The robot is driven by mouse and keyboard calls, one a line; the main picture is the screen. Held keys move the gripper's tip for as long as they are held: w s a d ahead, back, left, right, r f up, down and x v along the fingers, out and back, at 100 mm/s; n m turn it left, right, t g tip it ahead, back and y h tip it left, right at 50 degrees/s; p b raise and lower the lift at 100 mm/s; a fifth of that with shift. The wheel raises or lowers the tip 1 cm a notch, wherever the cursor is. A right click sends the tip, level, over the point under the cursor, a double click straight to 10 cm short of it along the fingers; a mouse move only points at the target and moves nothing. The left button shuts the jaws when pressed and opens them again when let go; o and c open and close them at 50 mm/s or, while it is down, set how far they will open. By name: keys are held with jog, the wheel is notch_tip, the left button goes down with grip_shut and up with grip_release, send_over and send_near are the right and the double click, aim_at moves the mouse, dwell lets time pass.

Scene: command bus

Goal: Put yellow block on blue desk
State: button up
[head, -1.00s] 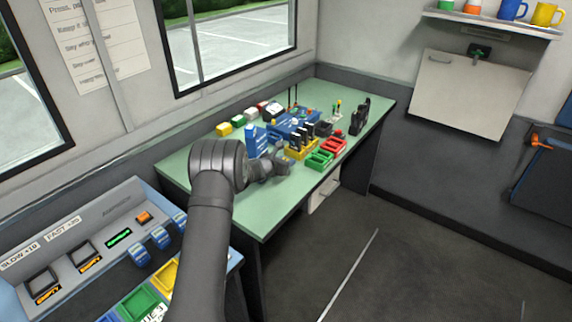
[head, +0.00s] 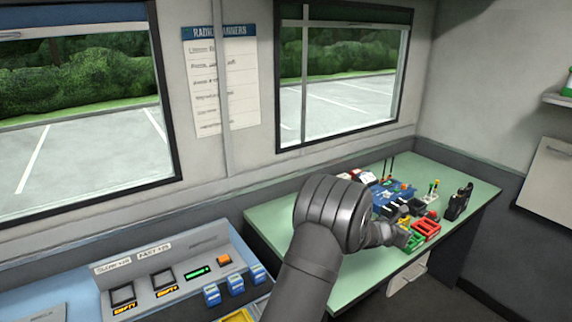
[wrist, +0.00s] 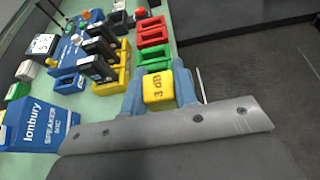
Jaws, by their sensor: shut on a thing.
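In the wrist view, my gripper (wrist: 159,94) is shut on a yellow block (wrist: 158,86) with dark lettering. The block sits between its blue fingers, over the green desk's front edge. In the head view, my gripper (head: 392,236) is beside the trays on the green desk, and my own wrist hides much of it. The block cannot be made out there. The blue desk (head: 50,278) is at the lower left, well apart from my gripper.
The blue desk carries a sloped console (head: 190,262) with small blue units. The green desk (head: 350,287) holds red trays (head: 425,228), a yellow rack (wrist: 112,82) and a blue speaker-mic box (wrist: 38,120). A wall and windows stand behind both desks.

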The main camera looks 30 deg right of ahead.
jog(key=w+a+n+t, duration=0.1)
jog(key=w+a, duration=0.7)
jog(key=w+a+r+n+t, duration=0.1)
jog(key=w+a+n+t, duration=0.1)
jog(key=w+a, duration=0.5)
jog(key=w+a+r+n+t+y, duration=0.1)
jog(key=w+a+t, duration=0.1)
jog(key=w+a, duration=0.6)
jog(key=shift+w+a+r+n, duration=0.25)
jog(key=shift+w+a+n, duration=0.1)
jog(key=shift+a, duration=0.1)
jog(key=w+a+n+t+y, duration=0.1)
jog(key=w+a+n+t, duration=0.15)
jog(key=a, duration=0.85)
jog(key=w+a+n+t+y, duration=0.15)
jog(key=w+a, duration=0.25)
jog(key=a, duration=0.6)
jog(key=w+a+n+t+y, duration=0.2)
jog(key=w+a, duration=0.1)
jog(key=a, duration=0.8)
jog(key=s+a+n+y, duration=0.2)
jog(key=a, duration=0.8)
jog(key=s+a+n+t+y, duration=0.1)
jog(key=s+a+y, duration=0.1)
jog(key=a, duration=0.7)
jog(key=shift+a+n+t, duration=0.3)
jog(key=shift+a+n, duration=0.05)
jog(key=shift+a, duration=0.05)
jog(key=shift+r, duration=0.1)
